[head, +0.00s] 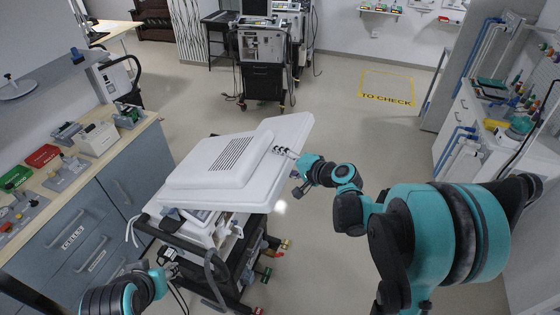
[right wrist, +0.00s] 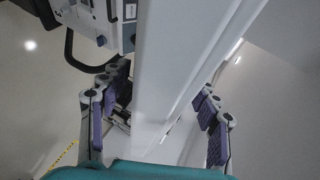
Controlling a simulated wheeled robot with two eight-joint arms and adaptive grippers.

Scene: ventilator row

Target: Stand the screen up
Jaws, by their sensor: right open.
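The screen (head: 225,165) is a wide white panel seen from its vented back. It lies tilted over the top of a ventilator cart (head: 215,245), its far right corner raised. My right gripper (head: 286,154) is at the screen's right edge. In the right wrist view, the open fingers of my right gripper (right wrist: 160,88) stand on either side of the white screen edge (right wrist: 178,60), with gaps visible beside it. My left gripper (head: 170,264) is low at the cart's left side, small and partly hidden; its jaws are unclear.
A counter (head: 90,190) with small devices and coloured boxes runs along the left. Another ventilator (head: 262,60) stands at the back. Shelves with pipes (head: 475,120) are at the right. Open floor lies behind the cart, around the yellow floor marking (head: 386,90).

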